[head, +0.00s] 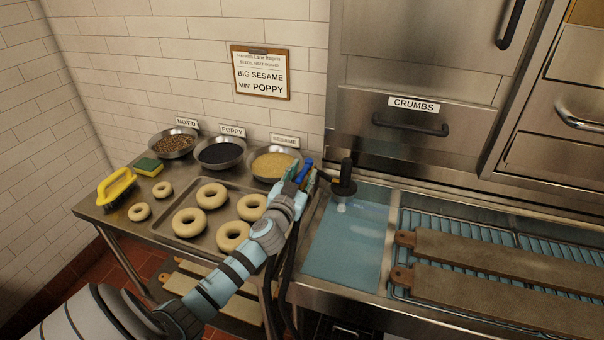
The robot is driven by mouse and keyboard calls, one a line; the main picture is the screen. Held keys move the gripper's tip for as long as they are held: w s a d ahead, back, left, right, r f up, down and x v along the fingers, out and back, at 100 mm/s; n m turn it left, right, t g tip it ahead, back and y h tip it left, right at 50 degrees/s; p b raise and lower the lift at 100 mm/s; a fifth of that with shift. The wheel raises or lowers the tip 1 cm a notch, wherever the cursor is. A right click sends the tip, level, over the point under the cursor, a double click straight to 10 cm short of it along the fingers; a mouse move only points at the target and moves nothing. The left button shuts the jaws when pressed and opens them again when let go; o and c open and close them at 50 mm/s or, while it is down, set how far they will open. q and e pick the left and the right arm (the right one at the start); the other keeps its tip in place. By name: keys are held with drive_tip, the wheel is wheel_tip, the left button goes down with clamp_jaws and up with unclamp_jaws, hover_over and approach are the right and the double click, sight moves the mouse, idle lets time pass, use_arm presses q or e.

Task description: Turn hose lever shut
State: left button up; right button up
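A blue lever (304,171) shows at the left rim of the water basin, beside the fingers of my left gripper (306,181). The fingers are at the lever and partly cover it. I cannot tell whether they touch it or how far they are closed. A black hose (289,255) hangs down behind my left forearm. A black spout with an upright grip (345,180) stands over the basin (345,252), to the right of the lever. A small pale patch shows below the spout; I cannot tell if water runs. My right gripper is out of view.
A tray (180,238) of bagels stands left of my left arm, with seed bowls (219,152) behind. A yellow brush (117,187) and a sponge (149,166) lie at the left. Long boards (490,255) lie on a rack at right. A crumbs drawer (410,124) is behind.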

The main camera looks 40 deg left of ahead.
use_arm(q)
clamp_jaws()
